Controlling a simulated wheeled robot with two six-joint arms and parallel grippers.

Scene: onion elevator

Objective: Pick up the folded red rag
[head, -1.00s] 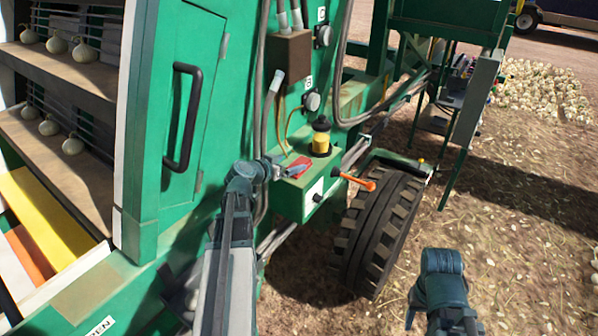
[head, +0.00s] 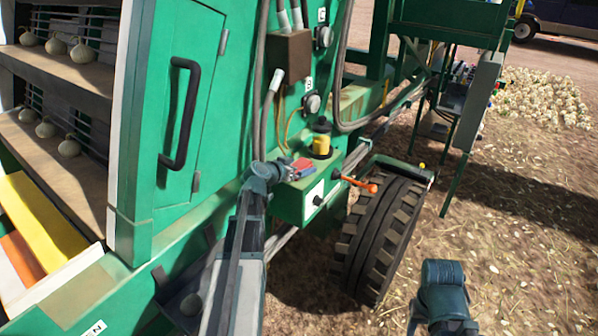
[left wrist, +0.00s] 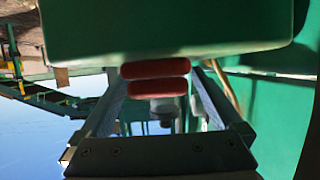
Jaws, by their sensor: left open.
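The folded red rag (head: 302,164) lies on top of a green box (head: 292,205) on the machine's side, left of a yellow-bodied part. In the left wrist view the rag (left wrist: 155,69) shows as two red rounded layers at the edge of the green surface. My left gripper (head: 289,171) is at the rag's left end in the head view. Its fingers stand apart on both sides of the rag in the wrist view, and whether they touch it is unclear. My right arm shows at lower right, its fingers not clear.
An orange-handled lever (head: 358,184) sticks out from the box's right side. A yellow part with a black cap (head: 321,140) stands right behind the rag. A large tyre (head: 382,238) is below right. A cabinet door with a black handle (head: 180,115) is at left.

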